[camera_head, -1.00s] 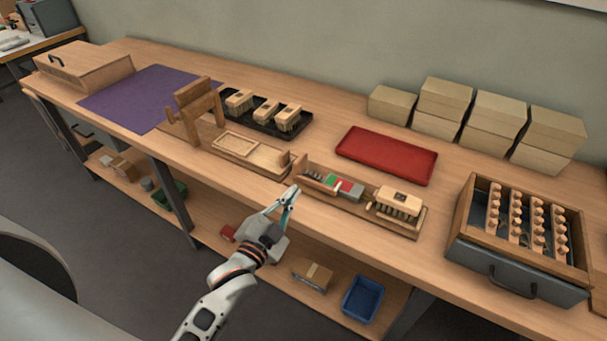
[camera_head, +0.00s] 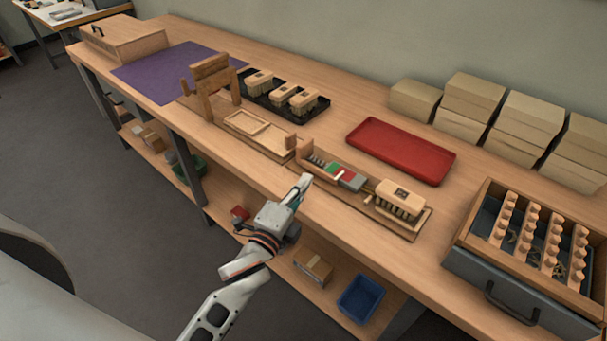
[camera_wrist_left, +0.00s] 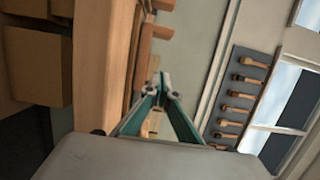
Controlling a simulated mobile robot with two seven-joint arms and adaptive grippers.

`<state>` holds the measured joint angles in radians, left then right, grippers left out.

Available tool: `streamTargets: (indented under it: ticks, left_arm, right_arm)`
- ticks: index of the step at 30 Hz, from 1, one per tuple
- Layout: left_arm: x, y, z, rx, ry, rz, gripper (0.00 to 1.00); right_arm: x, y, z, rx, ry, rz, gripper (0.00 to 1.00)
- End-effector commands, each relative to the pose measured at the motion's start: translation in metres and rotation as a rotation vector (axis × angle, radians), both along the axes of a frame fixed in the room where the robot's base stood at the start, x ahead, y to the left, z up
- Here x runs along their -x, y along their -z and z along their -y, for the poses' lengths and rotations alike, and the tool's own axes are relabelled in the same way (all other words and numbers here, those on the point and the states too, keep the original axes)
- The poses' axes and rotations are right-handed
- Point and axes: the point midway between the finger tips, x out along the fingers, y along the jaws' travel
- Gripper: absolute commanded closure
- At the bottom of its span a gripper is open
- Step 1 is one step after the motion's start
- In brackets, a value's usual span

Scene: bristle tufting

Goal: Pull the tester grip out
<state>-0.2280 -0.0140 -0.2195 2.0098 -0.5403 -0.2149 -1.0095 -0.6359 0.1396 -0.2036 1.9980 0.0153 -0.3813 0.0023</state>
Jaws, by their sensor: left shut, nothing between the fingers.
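The tester (camera_head: 414,234) is a long wooden base at the front of the bench. It carries a red, green and grey gauge strip (camera_head: 340,173) and a pale wooden brush (camera_head: 400,198) with dark tufts at its right end. An upright wooden block (camera_head: 303,152) stands at its left end; I cannot tell whether this is the tester grip. My left gripper (camera_head: 304,182) is at the bench's front edge, just in front of the tester's left end. Its fingertips are together and empty in the left wrist view (camera_wrist_left: 160,82). My right gripper is out of view.
A wooden jig (camera_head: 262,143) stands left of the tester. Behind are a black tray (camera_head: 262,107) of brush blocks and a red tray (camera_head: 402,151). An open drawer box (camera_head: 512,284) with pegged strips stands right. A lower shelf holds a blue bin (camera_head: 360,299).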

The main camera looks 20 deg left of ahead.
Motion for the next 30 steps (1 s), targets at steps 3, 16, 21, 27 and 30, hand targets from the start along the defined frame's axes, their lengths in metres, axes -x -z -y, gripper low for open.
streamTargets:
  ticks: [3,16,21,27,30]
  left_arm:
    - [-0.022,-0.002,0.002,0.0,0.0,0.004,1.0]
    - [-0.091,-0.001,-0.005,-0.002,0.0,0.0,1.0]
    - [-0.097,-0.001,-0.023,0.001,0.0,0.001,1.0]
    - [-0.099,0.0,-0.029,0.004,0.0,0.0,1.0]
    - [-0.099,0.0,-0.029,0.004,0.0,0.0,1.0]
  right_arm:
    - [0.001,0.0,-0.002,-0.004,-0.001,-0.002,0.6]
    - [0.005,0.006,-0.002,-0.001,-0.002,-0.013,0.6]
    - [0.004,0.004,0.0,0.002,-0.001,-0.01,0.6]
    - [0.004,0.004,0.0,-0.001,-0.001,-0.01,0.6]
    - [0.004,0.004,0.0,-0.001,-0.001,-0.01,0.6]
